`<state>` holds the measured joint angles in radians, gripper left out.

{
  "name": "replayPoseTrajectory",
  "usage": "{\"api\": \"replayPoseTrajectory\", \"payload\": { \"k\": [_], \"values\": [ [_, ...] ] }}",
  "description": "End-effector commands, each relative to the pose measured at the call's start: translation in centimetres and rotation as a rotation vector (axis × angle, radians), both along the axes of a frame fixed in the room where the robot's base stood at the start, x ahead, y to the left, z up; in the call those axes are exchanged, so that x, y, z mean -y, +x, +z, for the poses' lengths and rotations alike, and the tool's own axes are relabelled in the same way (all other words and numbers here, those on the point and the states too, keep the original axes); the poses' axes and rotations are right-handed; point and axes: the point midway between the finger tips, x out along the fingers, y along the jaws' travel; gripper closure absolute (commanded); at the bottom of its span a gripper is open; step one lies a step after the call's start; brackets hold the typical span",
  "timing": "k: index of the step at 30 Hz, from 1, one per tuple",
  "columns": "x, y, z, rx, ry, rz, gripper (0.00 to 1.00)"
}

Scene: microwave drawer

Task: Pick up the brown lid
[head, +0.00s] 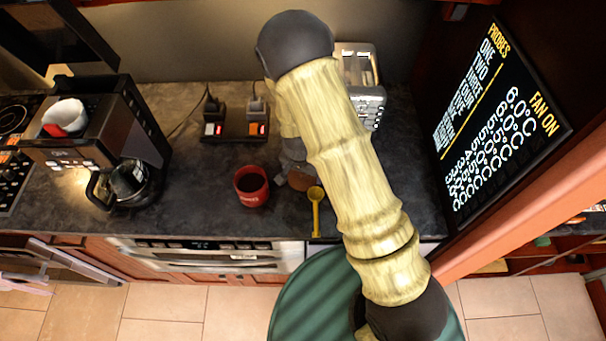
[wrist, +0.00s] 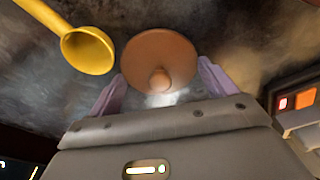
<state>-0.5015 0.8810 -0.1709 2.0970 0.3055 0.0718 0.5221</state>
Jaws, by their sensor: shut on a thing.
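The brown lid (wrist: 157,52) is a round disc with a small knob, seen in the wrist view between the two pale purple fingers of my gripper (wrist: 156,85). The fingers are shut on it, with the knob side towards the wrist camera. In the head view only part of the lid (head: 300,181) shows beside my arm, just right of the red mug. My arm hides most of the gripper there. I cannot tell whether the lid is clear of the counter.
A yellow ladle (head: 316,208) lies close to the lid, also in the wrist view (wrist: 88,50). A red mug (head: 251,187) stands to the left. A coffee machine (head: 125,140) is further left, a toaster (head: 358,75) behind. A dark device with lit buttons (head: 236,124) stands at the back.

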Motion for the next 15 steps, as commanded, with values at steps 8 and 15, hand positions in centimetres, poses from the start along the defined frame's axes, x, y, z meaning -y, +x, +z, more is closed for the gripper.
{"api": "replayPoseTrajectory", "payload": {
  "k": [8, 15],
  "values": [
    [-0.1, 0.1, 1.7, 0.004, 0.001, 0.001, 0.40],
    [-0.1, 0.1, 5.6, 0.006, 0.003, 0.002, 0.40]
  ]
}}
